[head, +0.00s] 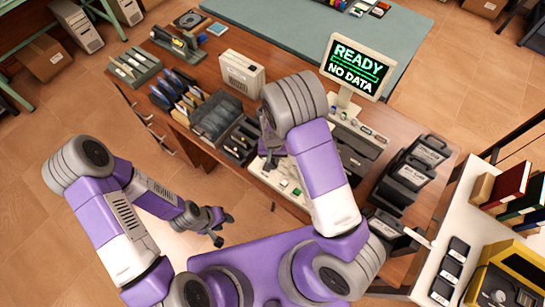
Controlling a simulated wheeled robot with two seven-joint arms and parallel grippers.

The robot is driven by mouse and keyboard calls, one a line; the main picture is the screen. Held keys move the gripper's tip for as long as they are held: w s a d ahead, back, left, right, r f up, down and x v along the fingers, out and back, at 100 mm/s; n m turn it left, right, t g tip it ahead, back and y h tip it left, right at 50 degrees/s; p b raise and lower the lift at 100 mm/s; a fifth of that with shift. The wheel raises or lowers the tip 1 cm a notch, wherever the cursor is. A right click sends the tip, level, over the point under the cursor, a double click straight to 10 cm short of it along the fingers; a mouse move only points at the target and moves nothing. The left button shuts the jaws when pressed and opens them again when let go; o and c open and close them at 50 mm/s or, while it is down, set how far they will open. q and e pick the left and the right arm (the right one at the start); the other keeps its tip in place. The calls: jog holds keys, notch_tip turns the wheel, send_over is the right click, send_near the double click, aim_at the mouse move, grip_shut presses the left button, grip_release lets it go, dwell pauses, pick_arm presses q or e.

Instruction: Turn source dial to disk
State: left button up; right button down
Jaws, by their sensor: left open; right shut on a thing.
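My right gripper (270,155) reaches down over the desk, beside the pale control panel (278,185) with small buttons. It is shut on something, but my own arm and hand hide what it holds. The source dial cannot be made out; it may be behind my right arm. A monitor (357,66) on a stand shows "READY" and "NO DATA" in green and white. My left gripper (219,227) is open and empty, low in front of the desk over the floor.
The wooden desk (282,59) carries a beige box drive (241,73), a dark disk case (216,117), file trays (180,90) and black holders (408,175). A white side table (450,215) with books stands right. Floor is open at left.

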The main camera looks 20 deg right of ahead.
jog(key=m+p, duration=0.1)
jog(key=m, duration=0.4)
jog(key=shift+d+r+m, duration=0.1)
jog(key=shift+d+m, duration=0.05)
jog(key=shift+m, duration=0.15)
jog(key=m+p, duration=0.1)
jog(key=m, duration=0.4)
jog(key=shift+s+p, duration=0.15)
jog(key=shift+p, duration=0.25)
jog(key=shift+m, duration=0.3)
jog(key=c, duration=1.1)
grip_release()
notch_tip(320, 180, up, 8)
jog(key=shift+f+p, duration=0.25)
jog(key=shift+p, duration=0.3)
jog(key=shift+s, duration=0.1)
